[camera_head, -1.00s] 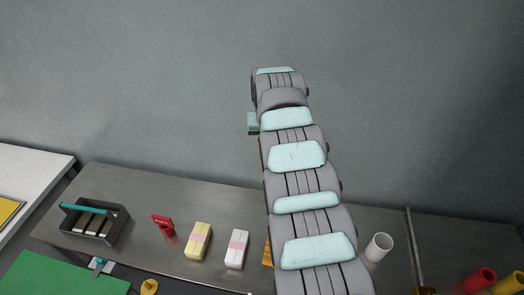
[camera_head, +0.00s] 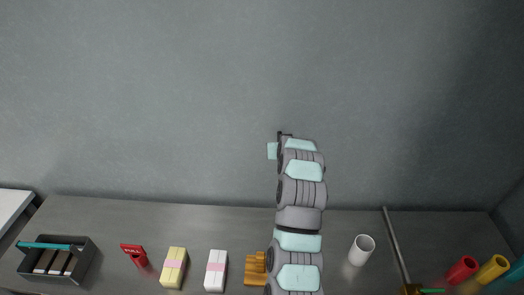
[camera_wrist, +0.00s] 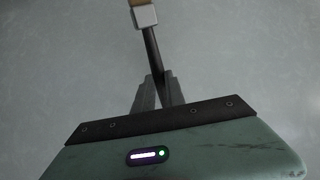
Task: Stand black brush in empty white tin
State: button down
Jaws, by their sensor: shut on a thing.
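My gripper (camera_wrist: 156,92) is shut on the dark handle of the black brush (camera_wrist: 150,48) in the wrist view. The brush slants a little, with a silver ferrule and tan bristles at the top edge, where the bristle end is cut off. The white tin (camera_head: 362,251) stands upright on the grey bench at the right in the head view, its open top showing. My arm reaches up in the middle, left of the tin. Its far end is high against the wall, and the brush cannot be made out there.
On the bench (camera_head: 200,222) are a dark caddy (camera_head: 84,262), a red FULL sign (camera_head: 133,250), yellow (camera_head: 174,267) and white (camera_head: 216,270) banded blocks and an orange-brown piece (camera_head: 254,268). Right of the tin are a rod (camera_head: 395,243), red cup (camera_head: 463,269) and yellow cup (camera_head: 493,267).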

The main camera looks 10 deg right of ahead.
jog(key=s+d+f+m+t+h+b, duration=0.1)
jog(key=s+d+f+t+h, duration=0.1)
jog(key=s+d, duration=0.35)
jog(key=s+d+f+m+t+h+b, duration=0.1)
jog(key=s+d+f+m+t+b, duration=0.1)
jog(key=d, duration=0.7)
jog(key=s+d+f+m+h+b, duration=0.15)
jog(key=s+d+h, duration=0.3)
jog(key=s, duration=0.45)
jog(key=s+d+m+h+b, duration=0.1)
jog(key=s+d+m+h, duration=0.15)
jog(key=s+d, duration=0.45)
notch_tip(320, 180, down, 14)
jog(key=a+b, duration=0.1)
jog(key=b, duration=0.8)
jog(key=shift+s+t, duration=0.4)
jog(key=shift+s, duration=0.05)
jog(key=shift+r, duration=0.1)
jog(key=c, duration=1.3)
grip_release()
jog(key=shift+s, duration=0.1)
jog(key=p+v, duration=0.1)
jog(key=v, duration=0.9)
jog(key=shift+s+a, duration=0.25)
